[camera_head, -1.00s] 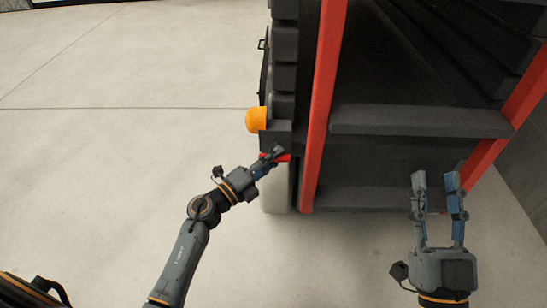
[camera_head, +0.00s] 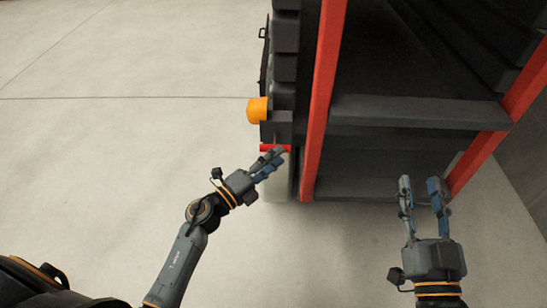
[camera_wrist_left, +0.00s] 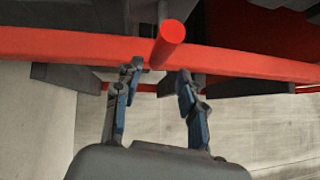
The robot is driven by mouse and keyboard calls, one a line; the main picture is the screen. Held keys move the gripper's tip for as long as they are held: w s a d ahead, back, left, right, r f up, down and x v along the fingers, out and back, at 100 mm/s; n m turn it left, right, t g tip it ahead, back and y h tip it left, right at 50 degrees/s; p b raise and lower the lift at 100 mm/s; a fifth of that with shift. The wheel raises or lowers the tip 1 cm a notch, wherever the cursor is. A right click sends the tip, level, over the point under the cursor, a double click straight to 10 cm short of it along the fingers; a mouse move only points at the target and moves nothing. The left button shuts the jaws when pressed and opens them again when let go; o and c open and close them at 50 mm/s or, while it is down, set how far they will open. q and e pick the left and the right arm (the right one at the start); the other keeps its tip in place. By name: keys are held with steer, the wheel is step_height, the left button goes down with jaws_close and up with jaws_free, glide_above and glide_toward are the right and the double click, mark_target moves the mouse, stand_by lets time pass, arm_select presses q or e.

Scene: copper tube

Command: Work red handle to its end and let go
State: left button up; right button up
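The red handle (camera_head: 275,148) is a short red rod that sticks out to the left from the dark machine's side, below an orange knob. In the left wrist view the red handle (camera_wrist_left: 170,42) shows its round end just beyond the fingertips, roughly between them. My left gripper (camera_head: 271,162) is just below the handle in the head view. Its fingers stand apart with nothing between them in the left wrist view (camera_wrist_left: 158,85). Whether a fingertip touches the handle I cannot tell. My right gripper (camera_head: 419,185) is open and empty in front of the rack's lower right.
A red-framed dark rack (camera_head: 420,112) with shelves fills the upper right. An orange knob (camera_head: 257,110) juts from its left side above the handle. A red bar (camera_wrist_left: 60,46) crosses behind the handle in the left wrist view. The floor (camera_head: 120,150) at left is clear.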

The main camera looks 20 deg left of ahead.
arm_select(q)
steer(key=v, duration=1.2)
stand_by(0.4)
